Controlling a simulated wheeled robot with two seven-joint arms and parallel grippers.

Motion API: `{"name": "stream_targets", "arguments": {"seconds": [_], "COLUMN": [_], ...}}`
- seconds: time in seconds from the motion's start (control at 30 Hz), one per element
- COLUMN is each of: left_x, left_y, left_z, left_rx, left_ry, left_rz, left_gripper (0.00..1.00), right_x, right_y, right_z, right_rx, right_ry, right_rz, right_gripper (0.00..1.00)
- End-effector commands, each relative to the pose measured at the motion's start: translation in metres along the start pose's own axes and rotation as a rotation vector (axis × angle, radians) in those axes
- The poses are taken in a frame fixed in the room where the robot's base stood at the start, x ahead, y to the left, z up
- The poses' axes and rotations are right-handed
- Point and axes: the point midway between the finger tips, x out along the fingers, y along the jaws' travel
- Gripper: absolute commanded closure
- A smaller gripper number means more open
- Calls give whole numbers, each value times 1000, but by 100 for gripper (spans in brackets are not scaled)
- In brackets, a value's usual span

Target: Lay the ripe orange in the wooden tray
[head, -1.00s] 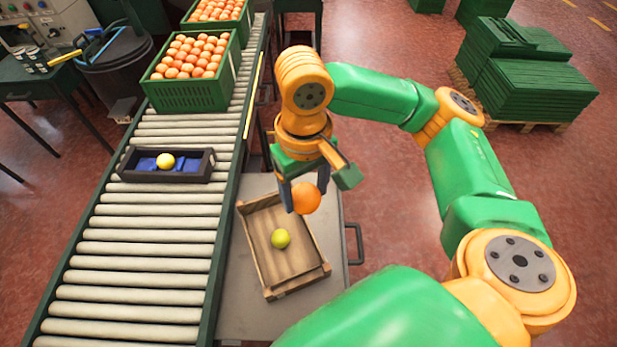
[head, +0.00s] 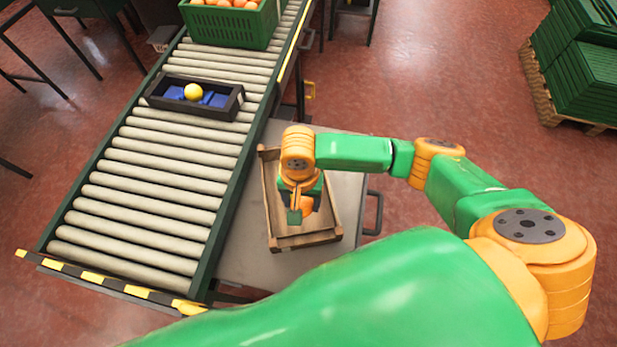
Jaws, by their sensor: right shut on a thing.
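The wooden tray (head: 305,240) stands on a grey table beside the conveyor. My right gripper (head: 300,212) points down over the tray and is shut on the ripe orange (head: 307,204). The gripper and wrist cover most of the orange, and I cannot tell whether it touches the tray floor. The yellow-green fruit in the tray is hidden behind my right gripper. My left gripper is not in view.
A black box (head: 234,107) with blue lining and a yellow fruit (head: 193,92) sits on the roller conveyor (head: 150,190). A green crate (head: 228,26) of oranges is farther up. The grey table (head: 258,262) has bare room around the tray.

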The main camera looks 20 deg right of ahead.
Motion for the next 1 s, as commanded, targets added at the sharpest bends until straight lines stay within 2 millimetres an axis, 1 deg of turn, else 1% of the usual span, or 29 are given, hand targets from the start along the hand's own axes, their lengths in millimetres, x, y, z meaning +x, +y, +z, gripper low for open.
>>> {"name": "stream_targets", "arguments": {"seconds": [0.03,0.17,0.27,0.37,0.77,1.0], "left_x": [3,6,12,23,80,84], "left_y": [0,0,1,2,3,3], "left_z": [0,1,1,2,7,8], "left_rx": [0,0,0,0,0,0], "left_ry": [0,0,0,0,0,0], "left_rz": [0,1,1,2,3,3], "left_gripper": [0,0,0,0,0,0], "right_x": [8,14,19,28,69,88], "right_y": [0,0,0,-1,0,0], "right_z": [2,4,4,3,3,4], "right_rx": [11,21,21,20,18,20], "right_ry": [1,4,5,6,6,4], "right_rz": [2,2,2,1,1,2], "right_gripper": [90,90,90,90,90,90]}}
